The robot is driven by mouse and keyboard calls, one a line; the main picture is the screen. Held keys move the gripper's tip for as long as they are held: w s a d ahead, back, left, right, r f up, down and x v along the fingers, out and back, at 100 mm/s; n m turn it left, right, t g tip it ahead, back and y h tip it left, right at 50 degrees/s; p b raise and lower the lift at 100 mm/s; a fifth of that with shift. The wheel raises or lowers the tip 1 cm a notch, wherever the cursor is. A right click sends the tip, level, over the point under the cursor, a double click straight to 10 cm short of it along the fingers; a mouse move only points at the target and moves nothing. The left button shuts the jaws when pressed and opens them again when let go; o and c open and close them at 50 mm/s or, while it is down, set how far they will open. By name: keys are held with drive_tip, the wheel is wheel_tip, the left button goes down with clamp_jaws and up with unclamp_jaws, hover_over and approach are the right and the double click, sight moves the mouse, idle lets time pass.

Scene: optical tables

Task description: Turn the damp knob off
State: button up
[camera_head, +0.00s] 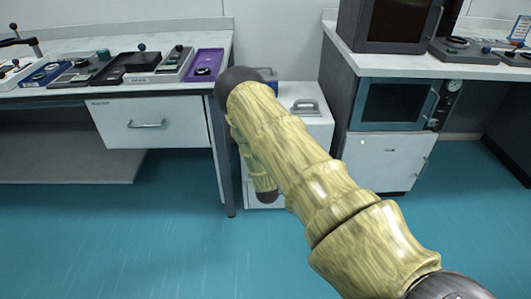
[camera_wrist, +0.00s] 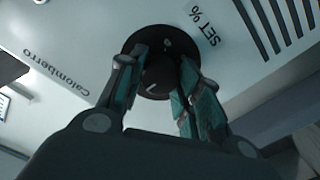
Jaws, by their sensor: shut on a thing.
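In the wrist view a round black knob (camera_wrist: 157,72) sits on a pale panel (camera_wrist: 85,45), beside the printed words "SET %". The dark teal fingers of my gripper (camera_wrist: 163,58) reach to both sides of the knob and are shut on it. Small light marks show on the knob, but I cannot read its setting. In the head view my arm hides the gripper and the knob. A white cabinet (camera_head: 312,128) with a grey handle on top stands partly hidden behind my arm.
A left bench (camera_head: 215,50) carries several small devices and a purple tray (camera_head: 206,62). A right bench (camera_head: 350,58) holds a dark oven-like box (camera_head: 395,22), with a blue-framed unit (camera_head: 392,105) beneath. The blue floor (camera_head: 130,235) is clear in front.

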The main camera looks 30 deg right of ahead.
drive_tip(key=shift+s+f+n, duration=0.1)
drive_tip(key=shift+f+n, duration=0.1)
drive_tip(key=shift+n, duration=0.4)
drive_tip(key=o, duration=1)
drive_tip(key=shift+o, duration=0.2)
drive_tip(key=shift+r, duration=0.1)
drive_tip(key=v, duration=1.2)
